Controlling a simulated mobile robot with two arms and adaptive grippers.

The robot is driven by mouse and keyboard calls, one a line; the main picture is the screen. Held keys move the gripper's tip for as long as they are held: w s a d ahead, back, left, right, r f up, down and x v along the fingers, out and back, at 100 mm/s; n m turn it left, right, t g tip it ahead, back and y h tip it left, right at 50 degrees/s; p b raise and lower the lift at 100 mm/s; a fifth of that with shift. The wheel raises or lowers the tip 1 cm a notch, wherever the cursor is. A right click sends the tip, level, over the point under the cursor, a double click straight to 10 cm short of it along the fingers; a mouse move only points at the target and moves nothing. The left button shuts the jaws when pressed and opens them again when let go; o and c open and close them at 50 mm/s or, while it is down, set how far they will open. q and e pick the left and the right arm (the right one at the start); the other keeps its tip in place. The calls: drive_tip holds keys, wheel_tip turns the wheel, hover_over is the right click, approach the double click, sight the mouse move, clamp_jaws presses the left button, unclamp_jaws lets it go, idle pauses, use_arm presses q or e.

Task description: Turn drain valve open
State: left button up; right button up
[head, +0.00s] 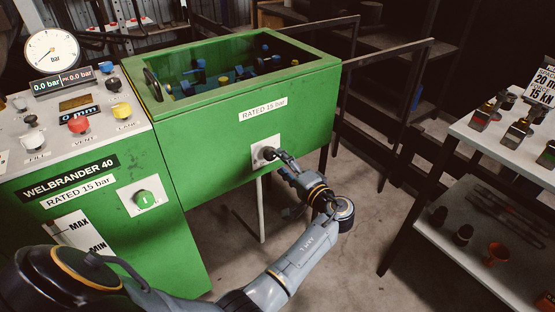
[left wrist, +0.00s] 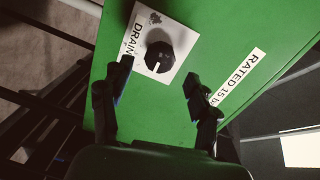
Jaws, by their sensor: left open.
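The drain valve is a black round knob (left wrist: 159,56) with a white pointer line, on a white plate (left wrist: 152,21) marked "DRAIN" on the green tank's front. In the head view the drain knob (head: 268,153) shows low on the tank front, partly beside my fingers. My left gripper (head: 281,160) is at the knob, its arm reaching in from below. In the left wrist view my left gripper (left wrist: 158,74) is open, with one finger on each side below the knob. I cannot tell whether the fingers touch it. My right gripper is not in view.
The green tank (head: 220,150) has an open top with blue fittings inside. A shelf table (head: 510,150) with fittings stands right. Floor between is clear.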

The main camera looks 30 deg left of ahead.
use_arm(q)
drive_tip(key=shift+v, duration=2.05)
